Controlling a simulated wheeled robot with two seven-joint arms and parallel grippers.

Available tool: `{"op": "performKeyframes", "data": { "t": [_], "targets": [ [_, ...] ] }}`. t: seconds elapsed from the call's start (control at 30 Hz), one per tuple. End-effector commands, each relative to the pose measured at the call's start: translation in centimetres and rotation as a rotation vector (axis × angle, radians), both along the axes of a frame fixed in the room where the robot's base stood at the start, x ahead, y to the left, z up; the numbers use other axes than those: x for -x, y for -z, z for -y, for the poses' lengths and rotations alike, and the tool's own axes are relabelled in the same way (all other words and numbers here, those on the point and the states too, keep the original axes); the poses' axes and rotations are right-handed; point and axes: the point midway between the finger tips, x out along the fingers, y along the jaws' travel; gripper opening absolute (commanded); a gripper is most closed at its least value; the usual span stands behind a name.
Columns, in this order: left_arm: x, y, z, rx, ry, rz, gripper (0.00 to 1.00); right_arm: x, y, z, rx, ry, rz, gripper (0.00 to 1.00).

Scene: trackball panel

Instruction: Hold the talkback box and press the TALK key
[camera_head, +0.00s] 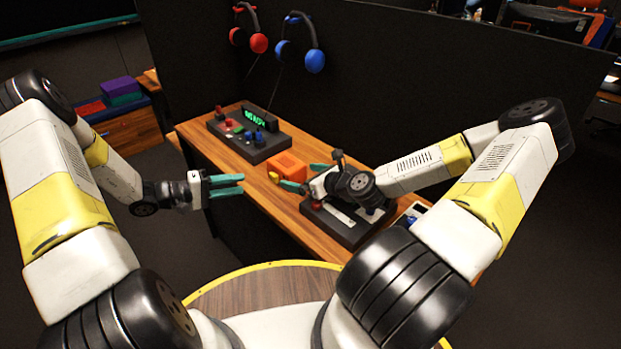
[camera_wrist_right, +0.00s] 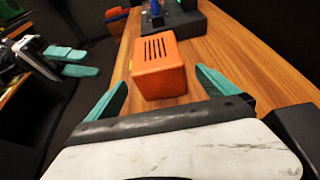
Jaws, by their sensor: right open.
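The orange talkback box (camera_head: 287,165) sits on the wooden desk, its slotted top facing up. A small yellow part (camera_head: 274,176), perhaps the TALK key, shows at its left side in the head view; no lettering is readable. My right gripper (camera_head: 303,177) is open, with its teal fingers pointing at the box. In the right wrist view the box (camera_wrist_right: 159,78) stands between and just beyond the fingertips, with gaps on both sides. My left gripper (camera_head: 242,184) is open and empty, left of the desk and apart from the box.
A dark console (camera_head: 249,134) with a green display and coloured controls stands on the desk beyond the box. Another dark panel (camera_head: 343,222) lies under my right wrist. Red headphones (camera_head: 258,43) and blue headphones (camera_head: 314,61) hang on the dark partition.

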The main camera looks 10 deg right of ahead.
Motion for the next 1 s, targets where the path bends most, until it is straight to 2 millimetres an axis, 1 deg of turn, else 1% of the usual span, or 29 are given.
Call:
{"op": "performKeyframes", "data": {
  "t": [0.03, 0.2, 0.33, 0.57, 0.6, 0.67, 0.7, 0.87, 0.9, 0.93, 1.0],
  "targets": [
    [0.0, 0.0, 0.0, 0.000, 0.000, 0.000, 0.36, -0.5, 0.3, -0.5, 0.001, -0.004, 0.000, 0.98],
    [0.0, 0.0, 0.0, 0.000, 0.000, 0.000, 0.36, -1.9, 0.9, -1.2, 0.002, -0.002, 0.001, 0.98],
    [0.0, 0.0, 0.0, 0.000, 0.000, 0.000, 0.36, -2.2, 1.1, -1.4, 0.001, 0.001, 0.001, 0.98],
    [0.0, 0.0, 0.0, 0.000, 0.000, 0.000, 0.36, -2.3, 1.1, -1.4, 0.001, 0.000, 0.000, 0.98],
    [0.0, 0.0, 0.0, 0.000, 0.000, 0.000, 0.36, -2.3, 1.1, -1.4, 0.002, -0.001, 0.000, 0.90],
    [0.0, 0.0, 0.0, 0.000, 0.000, 0.000, 0.36, -2.2, 1.1, -1.4, 0.002, -0.001, 0.000, 0.79],
    [0.0, 0.0, 0.0, 0.000, 0.000, 0.000, 0.36, -2.2, 1.1, -1.4, 0.002, -0.001, 0.000, 0.71],
    [0.0, 0.0, 0.0, 0.000, 0.000, 0.000, 0.36, -2.3, 1.1, -1.4, 0.002, -0.001, 0.000, 0.39],
    [0.0, 0.0, 0.0, 0.000, 0.000, 0.000, 0.36, -2.3, 1.1, -1.4, 0.002, -0.001, 0.000, 0.31],
    [0.0, 0.0, 0.0, 0.000, 0.000, 0.000, 0.36, -2.3, 1.1, -1.4, 0.002, -0.001, 0.000, 0.26],
    [0.0, 0.0, 0.0, 0.000, 0.000, 0.000, 0.23, -2.3, 1.1, -1.4, 0.002, -0.001, 0.000, 0.26]
  ]
}}
